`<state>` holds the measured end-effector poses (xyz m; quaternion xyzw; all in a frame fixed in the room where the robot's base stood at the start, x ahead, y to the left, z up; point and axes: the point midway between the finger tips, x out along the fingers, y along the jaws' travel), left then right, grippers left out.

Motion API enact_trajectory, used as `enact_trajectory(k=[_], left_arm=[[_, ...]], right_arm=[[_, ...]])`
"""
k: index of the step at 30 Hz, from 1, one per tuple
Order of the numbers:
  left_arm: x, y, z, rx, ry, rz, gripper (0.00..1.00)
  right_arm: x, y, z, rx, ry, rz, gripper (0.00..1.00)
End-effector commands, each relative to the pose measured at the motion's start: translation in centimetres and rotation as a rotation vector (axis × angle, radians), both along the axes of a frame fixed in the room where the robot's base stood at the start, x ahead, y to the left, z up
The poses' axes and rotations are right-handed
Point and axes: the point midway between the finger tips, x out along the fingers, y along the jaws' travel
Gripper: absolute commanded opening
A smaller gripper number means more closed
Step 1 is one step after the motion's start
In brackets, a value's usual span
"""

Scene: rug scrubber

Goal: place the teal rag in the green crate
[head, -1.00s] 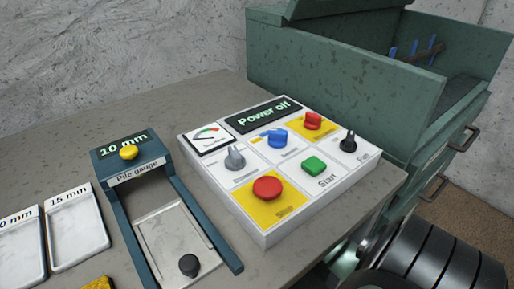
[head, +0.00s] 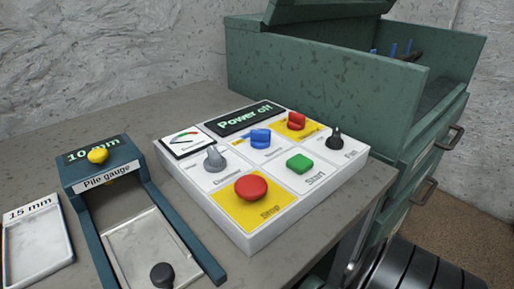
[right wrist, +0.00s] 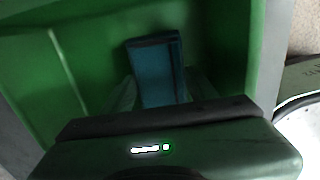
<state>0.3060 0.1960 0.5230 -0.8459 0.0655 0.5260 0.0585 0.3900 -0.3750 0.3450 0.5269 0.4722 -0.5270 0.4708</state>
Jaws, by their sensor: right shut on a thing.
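In the right wrist view, the teal rag (right wrist: 156,62) is a folded dark blue-green piece, held out in front of my right gripper (right wrist: 160,92). My right gripper is shut on it. The green crate (right wrist: 85,75) surrounds the rag in this view, with its walls left and right. The rag is over or inside the crate. I cannot tell whether it touches the crate floor, as the gripper body hides the lower part. Neither gripper, nor the rag or the crate, shows in the head view. My left gripper is not in view.
In the head view, a white control panel (head: 262,165) reading "Power off" and a pile gauge (head: 110,190) are on the grey table (head: 100,115). A pale 15 mm tray (head: 38,245) is at left. A green machine housing (head: 320,70) stands behind, with black rollers (head: 410,270) at lower right.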

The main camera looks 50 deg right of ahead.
Motion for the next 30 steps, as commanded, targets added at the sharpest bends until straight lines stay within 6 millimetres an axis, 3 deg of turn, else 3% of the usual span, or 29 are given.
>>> enact_trajectory(k=[14, 15, 16, 27, 30], left_arm=[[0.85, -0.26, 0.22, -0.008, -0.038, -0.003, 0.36], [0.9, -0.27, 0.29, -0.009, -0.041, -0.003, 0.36], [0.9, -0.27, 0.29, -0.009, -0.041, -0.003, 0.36], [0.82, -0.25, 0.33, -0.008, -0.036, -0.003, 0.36], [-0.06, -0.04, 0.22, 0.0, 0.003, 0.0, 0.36]], right_arm=[[0.06, -0.04, -0.46, -0.001, -0.001, 0.0, 0.19], [0.06, -0.03, -0.42, -0.001, -0.001, 0.0, 0.69], [0.05, -0.02, -0.41, -0.001, -0.001, 0.0, 0.78], [0.05, -0.03, -0.28, -0.001, -0.001, 0.0, 0.8], [0.07, -0.07, 0.48, -0.001, -0.002, 0.0, 0.8]])
